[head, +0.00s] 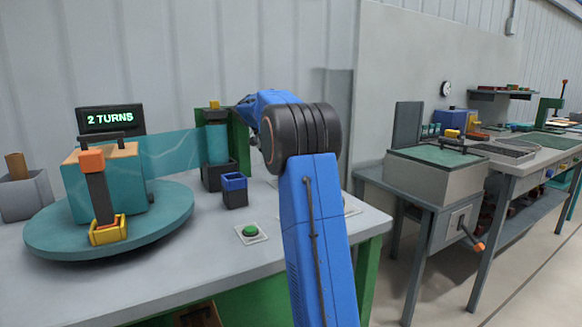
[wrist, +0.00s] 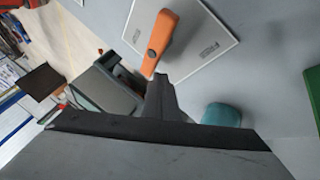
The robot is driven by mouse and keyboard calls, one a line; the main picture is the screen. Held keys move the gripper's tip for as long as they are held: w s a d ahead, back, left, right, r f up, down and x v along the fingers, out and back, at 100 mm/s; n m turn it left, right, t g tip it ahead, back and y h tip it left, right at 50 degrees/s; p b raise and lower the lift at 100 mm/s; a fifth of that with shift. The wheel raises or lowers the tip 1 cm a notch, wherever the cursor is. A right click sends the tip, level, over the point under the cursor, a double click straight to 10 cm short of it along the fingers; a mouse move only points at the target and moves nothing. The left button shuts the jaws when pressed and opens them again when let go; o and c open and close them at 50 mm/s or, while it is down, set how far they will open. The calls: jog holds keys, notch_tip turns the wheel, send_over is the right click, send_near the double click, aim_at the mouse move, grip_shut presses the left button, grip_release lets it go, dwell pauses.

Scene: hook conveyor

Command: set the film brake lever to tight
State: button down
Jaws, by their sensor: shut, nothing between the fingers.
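An orange lever (wrist: 160,38) sits on a pale plate (wrist: 205,38) with small printed labels on two sides, too small to read. Its dark pivot is near its lower end, and its long end points up and slightly right in the wrist view. My gripper (wrist: 160,82) is shut and empty, its tip at the lever's lower end in that view; I cannot tell whether they touch. In the head view my blue arm hides the lever and my gripper; only an edge of the plate (head: 352,210) shows. The film (head: 183,150) stretches from a wrapped load (head: 108,185) to a teal roll (head: 217,144).
The load stands on a teal turntable (head: 50,240) beside a "2 TURNS" display (head: 110,119). A green button (head: 250,231) and a blue-rimmed box (head: 234,192) lie left of my arm. A separate bench (head: 440,172) stands to the right, across a floor gap.

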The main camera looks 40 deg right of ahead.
notch_tip(320, 180, up, 10)
jog(key=shift+f, duration=0.25)
jog(key=shift+s, duration=0.1)
dwell(0.6)
